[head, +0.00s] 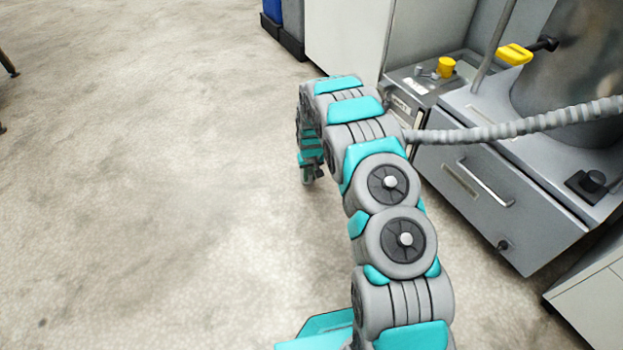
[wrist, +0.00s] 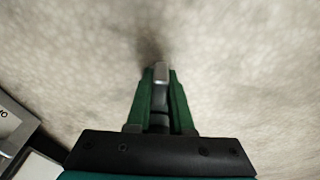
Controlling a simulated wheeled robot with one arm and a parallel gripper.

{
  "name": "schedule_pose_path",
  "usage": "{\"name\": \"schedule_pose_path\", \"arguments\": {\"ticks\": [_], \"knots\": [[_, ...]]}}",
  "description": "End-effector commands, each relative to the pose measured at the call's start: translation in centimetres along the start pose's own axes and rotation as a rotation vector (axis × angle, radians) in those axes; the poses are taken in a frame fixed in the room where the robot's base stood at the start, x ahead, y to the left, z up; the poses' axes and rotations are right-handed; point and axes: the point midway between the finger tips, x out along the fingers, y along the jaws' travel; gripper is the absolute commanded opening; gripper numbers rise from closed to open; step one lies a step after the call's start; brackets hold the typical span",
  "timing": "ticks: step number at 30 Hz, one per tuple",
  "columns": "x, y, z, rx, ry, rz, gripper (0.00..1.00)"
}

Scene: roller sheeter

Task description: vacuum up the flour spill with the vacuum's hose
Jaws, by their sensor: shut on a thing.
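My gripper (head: 309,178) hangs low over the floor at the far end of my arm in the head view. In the wrist view its green fingers (wrist: 160,98) are shut on a grey hose nozzle (wrist: 160,72), whose tip points away toward the floor. A dark shadow lies just beyond the tip. The ribbed grey hose (head: 520,127) runs from the right edge to my arm and passes out of sight behind it. I cannot make out a distinct flour spill on the pale, mottled floor in either view.
A grey cabinet with a drawer (head: 487,182) stands right of my arm, with a large metal cylinder (head: 575,75) on it. A yellow knob (head: 446,67) and a yellow handle (head: 514,54) show there. The floor (head: 150,180) to the left is open.

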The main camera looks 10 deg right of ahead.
Motion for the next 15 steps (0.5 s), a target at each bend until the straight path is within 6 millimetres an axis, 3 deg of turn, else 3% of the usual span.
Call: {"name": "schedule_pose_path", "arguments": {"ticks": [15], "knots": [[0.4, -0.7, -2.1, 0.000, 0.000, -0.001, 0.00]]}}
